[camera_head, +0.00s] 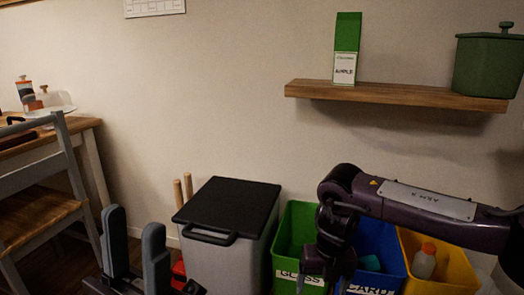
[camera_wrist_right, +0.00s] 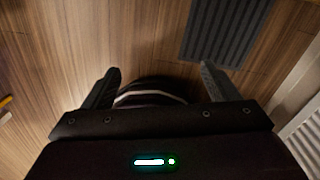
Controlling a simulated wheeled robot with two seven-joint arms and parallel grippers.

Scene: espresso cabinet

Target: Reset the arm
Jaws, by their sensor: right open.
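My left gripper (camera_head: 134,222) shows at the lower left of the head view, its two grey fingers upright and apart with nothing between them. My right arm (camera_head: 430,203), dark purple with a pale label plate, comes in from the right and bends down in front of the bins. Its gripper cannot be made out clearly in the head view. In the right wrist view my right gripper (camera_wrist_right: 160,68) has its fingers wide apart over the wood floor. A dark rounded shape with a pale stripe shows behind the gripper body; I cannot tell what it is.
Green (camera_head: 286,240), blue (camera_head: 385,240) and yellow (camera_head: 455,268) bins stand by the wall, right of a grey black-lidded bin (camera_head: 225,215). A wall shelf (camera_head: 400,94) holds a carton (camera_head: 346,50) and green pot (camera_head: 488,65). A chair (camera_head: 35,215) stands left. A dark mat (camera_wrist_right: 228,30) lies on the floor.

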